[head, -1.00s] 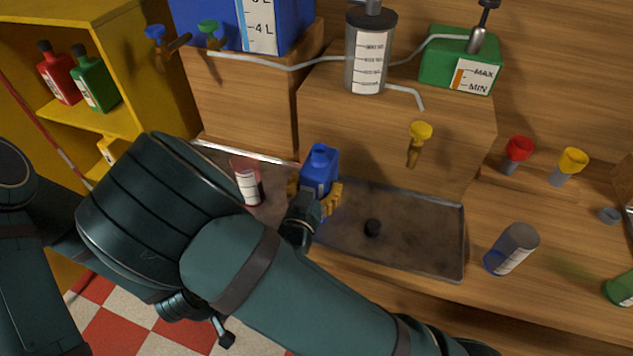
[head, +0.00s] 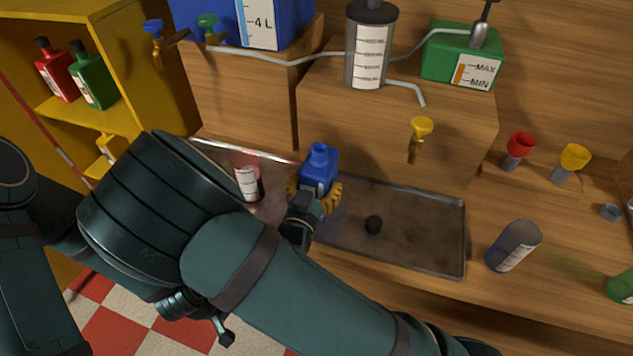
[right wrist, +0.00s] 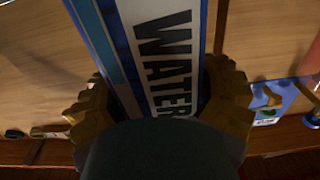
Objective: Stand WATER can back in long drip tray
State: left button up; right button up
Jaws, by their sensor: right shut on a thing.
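The blue WATER can (head: 320,165) stands roughly upright in the long drip tray (head: 420,255), left of the tray's middle; whether its base touches the tray is hidden. My right gripper (head: 315,194) is shut around the can, with brown fingers on both sides of it. In the right wrist view the can's WATER label (right wrist: 165,50) fills the middle, between the fingers (right wrist: 165,105). No left gripper fingers show in the head view.
A grey bottle (head: 513,246) stands right of the tray.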

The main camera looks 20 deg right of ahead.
jog(key=o, duration=1.3)
jog(key=v, duration=1.2)
jog(key=shift+f, duration=0.1)
